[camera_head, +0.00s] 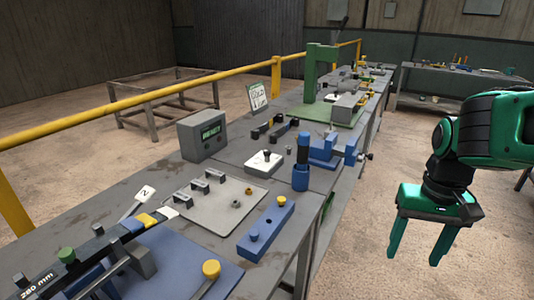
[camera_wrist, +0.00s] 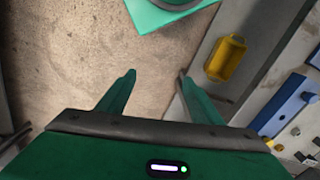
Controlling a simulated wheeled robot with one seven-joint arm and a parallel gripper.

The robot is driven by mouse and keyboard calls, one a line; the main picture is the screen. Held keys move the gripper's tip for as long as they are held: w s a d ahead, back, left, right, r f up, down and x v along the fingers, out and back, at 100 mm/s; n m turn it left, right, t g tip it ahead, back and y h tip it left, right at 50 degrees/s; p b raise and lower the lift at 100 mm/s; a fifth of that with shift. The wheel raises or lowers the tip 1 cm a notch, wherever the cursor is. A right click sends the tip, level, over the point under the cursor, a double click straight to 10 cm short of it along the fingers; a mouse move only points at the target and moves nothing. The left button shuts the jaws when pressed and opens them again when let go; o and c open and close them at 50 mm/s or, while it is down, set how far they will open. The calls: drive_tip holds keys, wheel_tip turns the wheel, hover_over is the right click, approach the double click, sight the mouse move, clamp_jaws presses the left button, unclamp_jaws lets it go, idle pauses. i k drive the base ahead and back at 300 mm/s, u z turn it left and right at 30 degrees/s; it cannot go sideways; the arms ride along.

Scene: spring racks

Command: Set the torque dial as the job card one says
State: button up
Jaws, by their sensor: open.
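My gripper (camera_head: 413,257) hangs open and empty at the right, beyond the bench's near edge and pointing down. In the wrist view its fingers (camera_wrist: 157,76) are apart with only floor between them. A small white box (camera_head: 262,166) with a dark knob on top stands mid-bench and may be the torque dial; its setting is too small to read. A white card with green marks (camera_head: 257,97) leans upright farther back; its writing cannot be read. A white tag marked 2 (camera_head: 145,192) stands nearer. I cannot tell which is job card one.
A grey display box (camera_head: 203,134), a blue block with knobs (camera_head: 266,230), a blue upright cylinder (camera_head: 301,170) and a green press frame (camera_head: 317,75) crowd the bench. A yellow rail (camera_head: 160,95) runs behind. The wrist view shows a yellow bin (camera_wrist: 226,60). Floor beneath my gripper is clear.

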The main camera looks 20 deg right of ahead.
sight(267, 152)
drive_tip(key=u, duration=1.8)
drive_tip(key=k, duration=1.1)
drive_tip(key=z, duration=1.05)
drive_tip(key=i, duration=1)
drive_tip(key=u, duration=0.1)
